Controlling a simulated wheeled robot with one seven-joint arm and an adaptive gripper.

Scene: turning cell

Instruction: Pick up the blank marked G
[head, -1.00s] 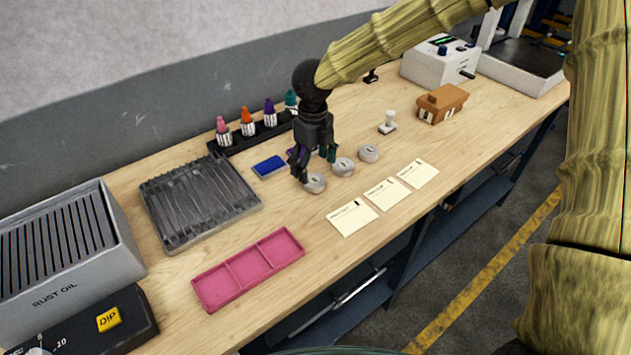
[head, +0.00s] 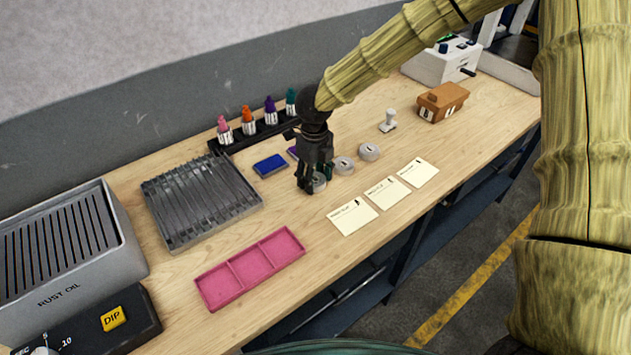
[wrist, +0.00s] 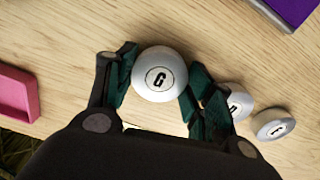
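The blank marked G (wrist: 160,75) is a round, pale grey disc with a black G in a ring on top. In the wrist view it lies between the two dark green fingertips of my gripper (wrist: 158,88), with very little room at either side. I cannot tell whether the fingers touch it. In the head view my gripper (head: 314,182) is low over the bench, straddling the blank (head: 319,183), which is partly hidden by the fingers. My gripper looks open around it.
Two similar blanks (head: 344,165) (head: 369,152) lie close to the right; in the wrist view the nearer one (wrist: 238,102) is partly covered by a finger. White cards (head: 353,216), a pink tray (head: 250,267) and a blue pad (head: 270,165) lie around.

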